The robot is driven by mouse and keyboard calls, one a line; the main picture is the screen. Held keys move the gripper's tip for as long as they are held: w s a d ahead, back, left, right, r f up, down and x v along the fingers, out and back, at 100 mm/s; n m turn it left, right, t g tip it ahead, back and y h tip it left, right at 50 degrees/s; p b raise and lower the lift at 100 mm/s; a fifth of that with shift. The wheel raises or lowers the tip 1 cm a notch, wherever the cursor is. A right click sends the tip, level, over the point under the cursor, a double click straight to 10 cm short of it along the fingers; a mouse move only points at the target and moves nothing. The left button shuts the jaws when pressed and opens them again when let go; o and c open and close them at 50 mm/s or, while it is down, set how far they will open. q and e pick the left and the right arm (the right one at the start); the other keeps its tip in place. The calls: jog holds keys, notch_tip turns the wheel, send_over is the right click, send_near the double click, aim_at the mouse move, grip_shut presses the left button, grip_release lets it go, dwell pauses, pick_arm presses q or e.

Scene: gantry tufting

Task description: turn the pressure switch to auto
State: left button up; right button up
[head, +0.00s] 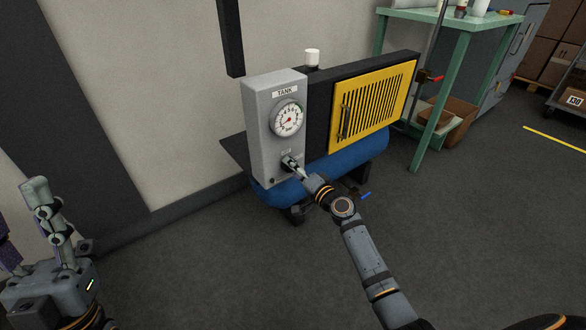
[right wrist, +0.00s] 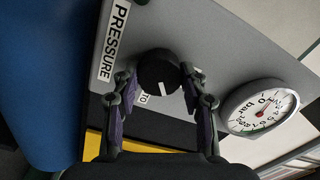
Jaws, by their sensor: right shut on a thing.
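The pressure switch is a black round knob (right wrist: 157,70) on the grey tank panel (head: 262,128), below the gauge; it also shows in the head view (head: 287,162). My right gripper (right wrist: 156,84) has its two purple-padded fingers on either side of the knob and is shut on it. The knob's white pointer line points toward a small label (right wrist: 145,98), of which only "TO" shows; the rest is hidden by a finger. A "PRESSURE" label (right wrist: 114,40) lies beside the knob. My left gripper (head: 22,205) is open and empty at the far left, away from the panel.
The tank gauge (head: 288,119) sits above the knob. A blue tank (head: 345,160) and yellow vented cover (head: 375,105) lie right of the panel. The floor in front is clear.

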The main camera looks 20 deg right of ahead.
pick_arm(q)
jog(key=w+f+n+g+y+p, duration=0.1)
jog(key=w+f+n+g+y, duration=0.3)
jog(key=w+f, duration=0.5)
jog(key=shift+a+n+g+y, duration=0.35)
jog(key=shift+g+y, duration=0.25)
jog(key=shift+y, duration=0.7)
pick_arm(e)
jog(key=shift+m, duration=3.9)
jog(key=o, duration=1.1)
jog(key=shift+o, duration=0.2)
pick_arm(q)
jog(key=shift+r, duration=0.1)
pick_arm(e)
jog(key=v, duration=1.2)
